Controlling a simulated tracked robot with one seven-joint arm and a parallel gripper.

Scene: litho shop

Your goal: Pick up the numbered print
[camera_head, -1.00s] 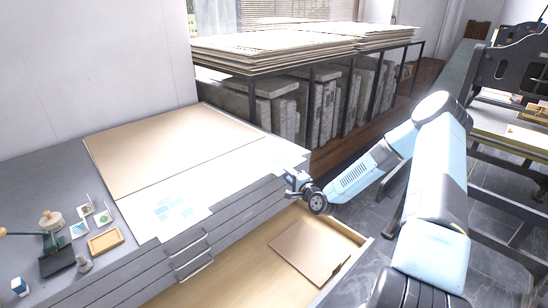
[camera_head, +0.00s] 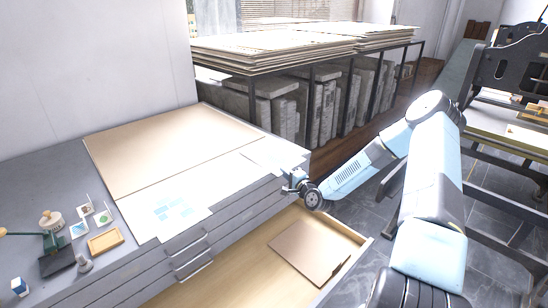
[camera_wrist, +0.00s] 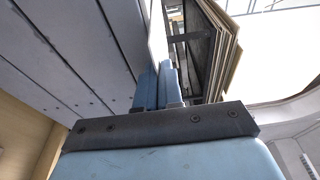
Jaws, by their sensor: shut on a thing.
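A pale print with a light-blue image (camera_head: 180,208) lies on the grey flat-file cabinet top, near its front edge. A white sheet (camera_head: 262,157) reaches the cabinet's right edge beside my gripper (camera_head: 285,178); I cannot tell its markings or number. In the wrist view my blue fingers (camera_wrist: 157,68) are close together, with a thin white sheet edge (camera_wrist: 157,38) between their tips. My gripper is shut on this sheet at the cabinet's right edge. The sheet's held edge is hidden in the head view.
A large tan board (camera_head: 165,150) covers the back of the cabinet top. An open drawer (camera_head: 225,275) holding a brown board (camera_head: 307,252) juts out below. Small tools and a wooden tray (camera_head: 105,240) sit at left. A rack of boards (camera_head: 270,48) stands behind.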

